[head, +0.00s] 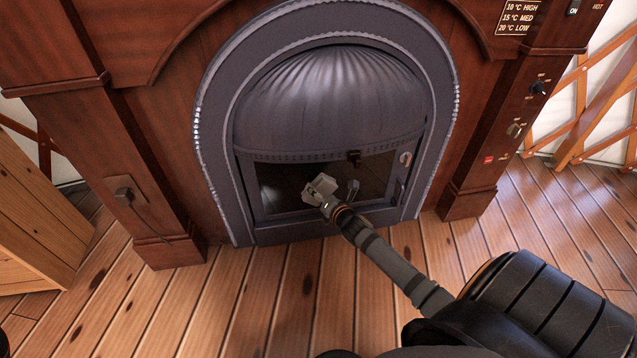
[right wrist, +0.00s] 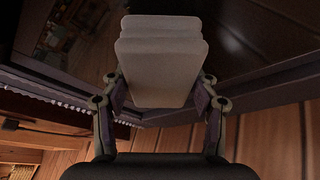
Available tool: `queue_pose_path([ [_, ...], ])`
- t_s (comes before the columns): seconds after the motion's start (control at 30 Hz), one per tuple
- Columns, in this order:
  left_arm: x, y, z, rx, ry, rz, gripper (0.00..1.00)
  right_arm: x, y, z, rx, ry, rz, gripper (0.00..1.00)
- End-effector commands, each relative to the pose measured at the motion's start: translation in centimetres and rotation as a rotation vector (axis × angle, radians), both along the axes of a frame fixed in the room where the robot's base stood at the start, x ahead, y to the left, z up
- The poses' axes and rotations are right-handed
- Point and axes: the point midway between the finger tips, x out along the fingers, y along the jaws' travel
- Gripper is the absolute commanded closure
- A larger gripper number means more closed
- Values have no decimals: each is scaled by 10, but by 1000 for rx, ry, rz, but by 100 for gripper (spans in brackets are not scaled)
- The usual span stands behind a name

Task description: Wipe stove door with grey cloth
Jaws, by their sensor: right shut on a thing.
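The stove door (head: 375,178) is a dark glass pane in a grey metal frame, low in the arched stove front. My right gripper (head: 326,196) is at the glass, left of its middle. It is shut on the grey cloth (head: 318,186), a folded light-grey pad. In the right wrist view the cloth (right wrist: 160,62) sits between the two fingers, with the dark glass behind it. I cannot tell whether the cloth touches the glass. My left gripper is not in view.
The stove (head: 330,90) has a domed hood and a wooden surround. A wooden cabinet (head: 35,220) stands at the left. The plank floor (head: 300,290) in front is clear.

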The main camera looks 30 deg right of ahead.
Motion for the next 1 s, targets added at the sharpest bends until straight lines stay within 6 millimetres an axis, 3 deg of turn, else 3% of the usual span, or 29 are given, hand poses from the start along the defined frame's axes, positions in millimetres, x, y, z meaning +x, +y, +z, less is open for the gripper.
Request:
queue_pose_path([
  [0.2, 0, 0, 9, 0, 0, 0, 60, -18, 8, 0, 0, 1, 1, 69],
  [0.53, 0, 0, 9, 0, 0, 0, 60, -21, 9, 0, 1, 1, 0, 69],
  [0.8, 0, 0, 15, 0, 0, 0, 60, -44, 18, 0, 0, 2, 1, 69],
  [1.0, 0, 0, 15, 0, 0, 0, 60, -47, 19, -1, 0, 0, 0, 69],
])
